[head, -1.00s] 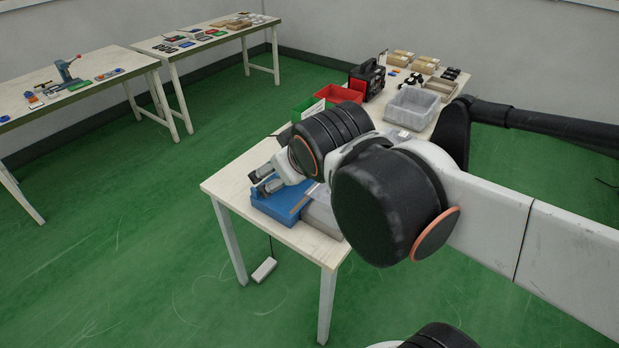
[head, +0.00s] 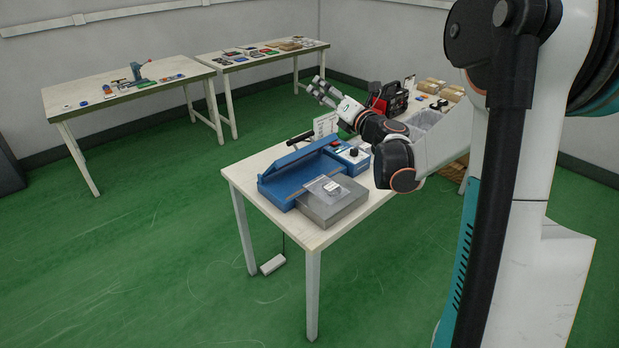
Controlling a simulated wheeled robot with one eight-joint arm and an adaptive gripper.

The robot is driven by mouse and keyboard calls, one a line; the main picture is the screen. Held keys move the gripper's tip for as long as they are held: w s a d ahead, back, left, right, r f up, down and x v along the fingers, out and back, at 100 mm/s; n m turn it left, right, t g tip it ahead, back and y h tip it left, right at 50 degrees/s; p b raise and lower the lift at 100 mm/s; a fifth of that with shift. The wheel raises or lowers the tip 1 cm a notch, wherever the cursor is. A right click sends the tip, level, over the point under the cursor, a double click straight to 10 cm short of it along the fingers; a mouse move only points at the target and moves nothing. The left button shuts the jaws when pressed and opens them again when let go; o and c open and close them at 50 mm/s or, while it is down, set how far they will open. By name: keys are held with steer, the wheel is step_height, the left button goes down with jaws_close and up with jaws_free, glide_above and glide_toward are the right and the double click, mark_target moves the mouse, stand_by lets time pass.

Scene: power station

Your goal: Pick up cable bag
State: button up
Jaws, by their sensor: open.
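My gripper (head: 314,87) is raised above the work table (head: 236,177), toward its far side. Its fingers are apart and it looks empty. A small clear flat bag (head: 325,187) lies on top of the grey box (head: 333,209) near the front of the table. It may be the cable bag, but its contents are too small to make out. My gripper is well apart from this bag, above and beyond it.
A blue-and-white box (head: 350,158), a red-and-black machine (head: 388,98) and a grey bin (head: 424,121) stand farther back. Two other tables (head: 66,96) hold small items.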

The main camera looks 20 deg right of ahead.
steer(key=s+d+f+n+g+y+b, duration=0.1)
steer(key=d+f+n, duration=0.2)
steer(key=f, duration=0.6)
steer(key=s+d+f+n+g+y, duration=0.1)
steer(key=d+f+n+g, duration=0.15)
steer(key=f, duration=0.55)
steer(key=n+g+b, duration=0.1)
steer(key=n+g, duration=0.1)
steer(key=n, duration=0.3)
glide_toward(333, 187)
steer(key=b+x, duration=0.2)
steer(key=x, duration=0.1)
steer(key=shift+w+g, duration=0.15)
steer(key=shift+g, duration=0.1)
steer(key=shift+b+x, duration=1.1)
steer(key=shift+x, duration=1.8)
steer(key=shift+a+r, duration=0.1)
steer(key=shift+a, duration=0.05)
steer(key=shift+c, duration=0.2)
steer(key=c, duration=1.8)
steer(key=shift+r, duration=0.15)
